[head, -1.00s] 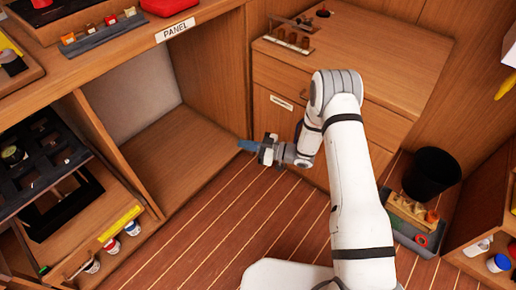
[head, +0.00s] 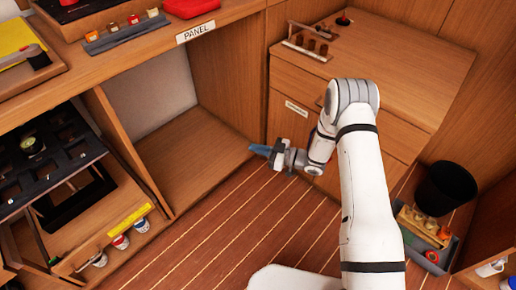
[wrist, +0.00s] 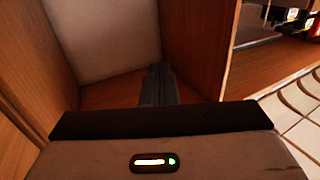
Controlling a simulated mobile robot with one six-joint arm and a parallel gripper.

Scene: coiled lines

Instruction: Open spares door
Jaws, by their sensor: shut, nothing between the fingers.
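A wooden cabinet (head: 400,88) stands at the back, right of centre in the head view. A door (head: 285,132) with a small pale label (head: 297,108) is on its front, and it looks closed. The label is too small to read. My arm hides part of the cabinet front. My gripper (head: 259,150) is shut and empty, low in front of the cabinet's left edge, pointing left, apart from the door. In the wrist view the shut fingers (wrist: 158,85) point into an open wooden compartment (wrist: 105,95).
An open compartment (head: 195,155) is under the bench marked PANEL (head: 195,31). Dark trays and a drawer with small jars (head: 120,241) jut out at the left. A black bin (head: 445,188) and a tray of parts (head: 425,237) stand at the right. Plank floor is clear between.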

